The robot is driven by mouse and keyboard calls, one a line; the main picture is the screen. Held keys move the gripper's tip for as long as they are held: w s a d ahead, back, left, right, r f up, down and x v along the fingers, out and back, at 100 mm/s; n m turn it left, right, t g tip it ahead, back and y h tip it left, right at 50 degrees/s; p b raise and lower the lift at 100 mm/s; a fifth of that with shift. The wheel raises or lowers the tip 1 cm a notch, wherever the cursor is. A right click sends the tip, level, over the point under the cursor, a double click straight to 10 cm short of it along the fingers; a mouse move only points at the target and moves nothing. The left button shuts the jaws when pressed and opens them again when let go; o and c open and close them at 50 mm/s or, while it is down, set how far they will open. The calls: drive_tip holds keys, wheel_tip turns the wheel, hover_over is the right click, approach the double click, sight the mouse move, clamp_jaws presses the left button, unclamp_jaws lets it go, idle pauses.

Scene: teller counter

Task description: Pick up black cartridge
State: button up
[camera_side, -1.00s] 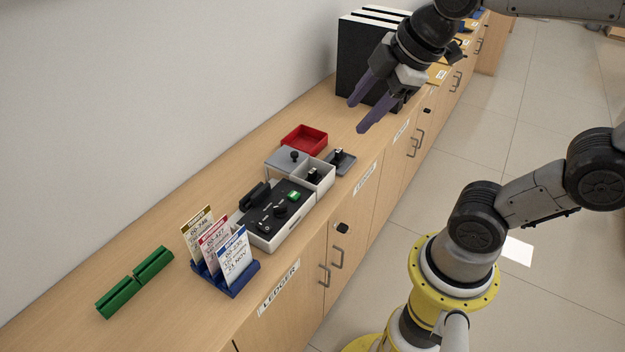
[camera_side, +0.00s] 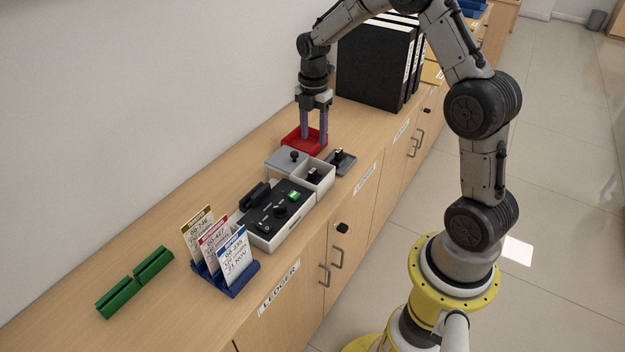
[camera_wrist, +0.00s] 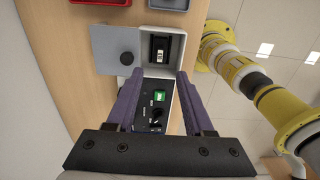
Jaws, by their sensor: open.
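A small black cartridge (camera_side: 314,174) with a light mark on top sits in the open compartment of a white box (camera_side: 322,187). It also shows in the wrist view (camera_wrist: 159,47), above and between my fingertips. Another small black piece (camera_side: 339,154) stands on a grey tray (camera_side: 346,166) beside the box; I cannot tell whether it is also a cartridge. My gripper (camera_side: 314,140) points down, open and empty, its fingers in front of the red tray in the side view. In the wrist view, its purple fingers (camera_wrist: 158,76) are apart on both sides of the box's near end.
A grey lid with a black knob (camera_side: 291,160) lies at the box's left. A black-topped device (camera_side: 270,222) adjoins it. A red tray (camera_side: 297,143) is behind, black binders (camera_side: 372,65) stand farther back, and a card holder (camera_side: 237,283) stands in front.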

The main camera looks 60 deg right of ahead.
sight(312, 170)
wheel_tip(312, 170, down, 8)
drive_tip(key=shift+r, duration=0.2)
drive_tip(key=shift+a+f, duration=0.2)
drive_tip(key=shift+f, duration=1.2)
drive_tip(key=shift+a+f, duration=0.15)
drive_tip(key=shift+f, duration=1.2)
clamp_jaws()
